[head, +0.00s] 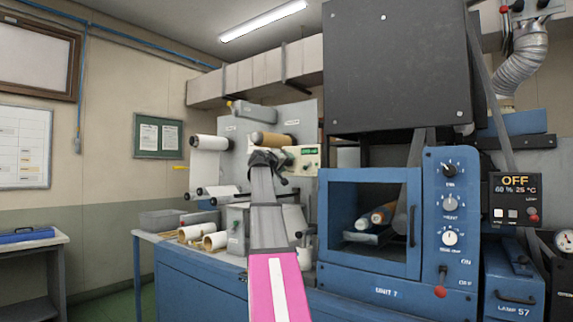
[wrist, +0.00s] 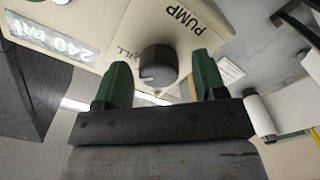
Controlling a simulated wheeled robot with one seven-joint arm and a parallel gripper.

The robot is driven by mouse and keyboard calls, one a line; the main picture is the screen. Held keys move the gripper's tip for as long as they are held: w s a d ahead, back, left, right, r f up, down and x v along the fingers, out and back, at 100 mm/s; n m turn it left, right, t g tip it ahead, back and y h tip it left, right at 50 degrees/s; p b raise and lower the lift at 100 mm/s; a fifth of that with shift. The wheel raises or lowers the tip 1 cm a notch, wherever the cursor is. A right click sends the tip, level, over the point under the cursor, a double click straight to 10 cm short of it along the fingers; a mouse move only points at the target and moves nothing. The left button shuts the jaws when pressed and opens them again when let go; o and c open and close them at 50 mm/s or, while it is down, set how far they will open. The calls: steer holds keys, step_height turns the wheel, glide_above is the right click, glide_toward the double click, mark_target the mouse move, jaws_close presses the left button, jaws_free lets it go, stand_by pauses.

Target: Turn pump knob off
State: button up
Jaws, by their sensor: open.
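The pump knob (wrist: 157,67) is a dark round knob in the wrist view, on a cream panel (wrist: 120,25) marked PUMP. My gripper (wrist: 160,78) is open, with one green finger on each side of the knob in the picture. I cannot tell whether the fingers touch it or are short of it. A green display reading about 240 ml (wrist: 50,33) is on the same panel. In the head view my gripper (head: 266,158) is in front of the pump panel (head: 305,157), and the knob is hidden there behind my arm.
A white roll (head: 209,143) and a tan roll (head: 270,139) are on the grey backplate. Cardboard cores (head: 215,241) lie on the blue bench. A blue cabinet (head: 450,220) with knobs and a red lever stands at the right, close to my arm.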

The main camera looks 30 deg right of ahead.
steer(key=shift+w+d, duration=0.1)
steer(key=shift+d, duration=0.25)
steer(key=c, duration=0.9)
steer(key=n, duration=0.4)
steer(key=shift+n, duration=0.3)
steer(key=shift+f+n, duration=0.1)
steer(key=shift+n, duration=1.9)
